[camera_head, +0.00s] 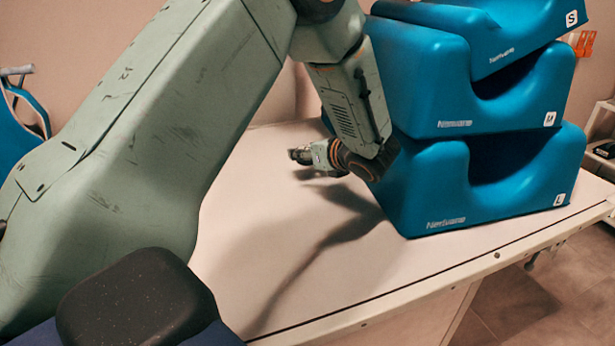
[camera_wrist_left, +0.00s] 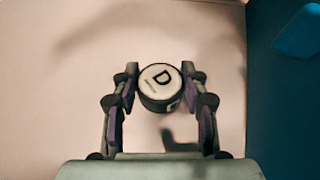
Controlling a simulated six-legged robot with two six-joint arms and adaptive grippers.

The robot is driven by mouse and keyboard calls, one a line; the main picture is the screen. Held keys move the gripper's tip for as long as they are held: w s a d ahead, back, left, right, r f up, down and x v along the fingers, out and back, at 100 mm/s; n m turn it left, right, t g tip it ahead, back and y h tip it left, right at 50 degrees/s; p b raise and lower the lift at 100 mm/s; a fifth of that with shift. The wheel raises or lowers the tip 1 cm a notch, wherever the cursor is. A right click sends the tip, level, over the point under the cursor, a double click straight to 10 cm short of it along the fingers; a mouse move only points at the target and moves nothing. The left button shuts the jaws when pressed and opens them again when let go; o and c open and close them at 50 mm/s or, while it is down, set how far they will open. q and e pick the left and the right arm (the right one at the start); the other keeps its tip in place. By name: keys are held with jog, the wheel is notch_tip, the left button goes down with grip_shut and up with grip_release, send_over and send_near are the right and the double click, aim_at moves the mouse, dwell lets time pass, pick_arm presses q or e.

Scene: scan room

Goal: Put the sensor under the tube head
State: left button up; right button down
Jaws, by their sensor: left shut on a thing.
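I cannot tell whether the sensor touches the table. The tube head is not in view. My right gripper is not in view.
Blue blocks marked S (camera_head: 470,25), M (camera_head: 420,90) and L (camera_head: 430,190) are stacked on the white table (camera_head: 340,270), right of my gripper. The table's front is clear. A blue seat-like thing (camera_head: 20,120) stands at the left, a shelf (camera_head: 602,145) at the right.

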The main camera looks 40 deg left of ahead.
aim_at(308, 180)
pick_arm(q)
jog(key=shift+w+f, duration=0.1)
jog(key=shift+f, duration=0.75)
notch_tip(308, 180, down, 3)
jog(key=shift+d+r+b, duration=0.15)
jog(key=shift+r+b, duration=0.05)
jog(key=shift+b, duration=0.3)
jog(key=shift+f, duration=0.35)
jog(key=shift+a+f, duration=0.1)
jog(key=shift+a, duration=0.1)
jog(key=shift+d, duration=0.15)
jog(key=o, duration=1.3)
jog(key=shift+f, duration=0.1)
